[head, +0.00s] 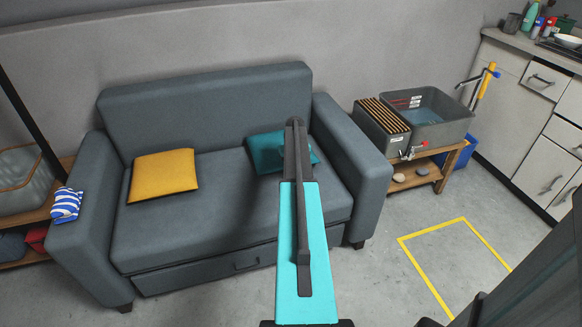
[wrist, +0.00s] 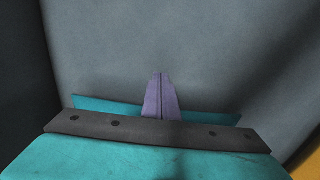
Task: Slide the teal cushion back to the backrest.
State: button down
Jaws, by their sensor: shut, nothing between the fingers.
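The teal cushion (head: 265,152) lies on the right half of the grey sofa seat (head: 225,195), partly hidden behind my arm in the head view. Its upper part is close to the backrest (head: 205,110); my arm hides some of the space around it. In the wrist view a teal strip of the cushion (wrist: 100,105) shows behind my gripper (wrist: 160,80). The fingers are shut and empty, right at the cushion's edge. I cannot tell whether they touch it. In the head view my arm hides the fingertips.
A yellow cushion (head: 163,175) lies on the seat to the left. The right armrest (head: 350,155) stands close to the teal cushion's right. A striped cloth (head: 66,204) is on the left armrest. Bare seat lies between the two cushions. A low bench (head: 425,172) with a basin stands right of the sofa.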

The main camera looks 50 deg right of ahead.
notch_tip(320, 180, up, 8)
jog(key=p, duration=0.4)
jog(key=shift+r+p, duration=0.2)
jog(key=shift+p, duration=0.1)
dwell(0.3)
dwell(0.5)
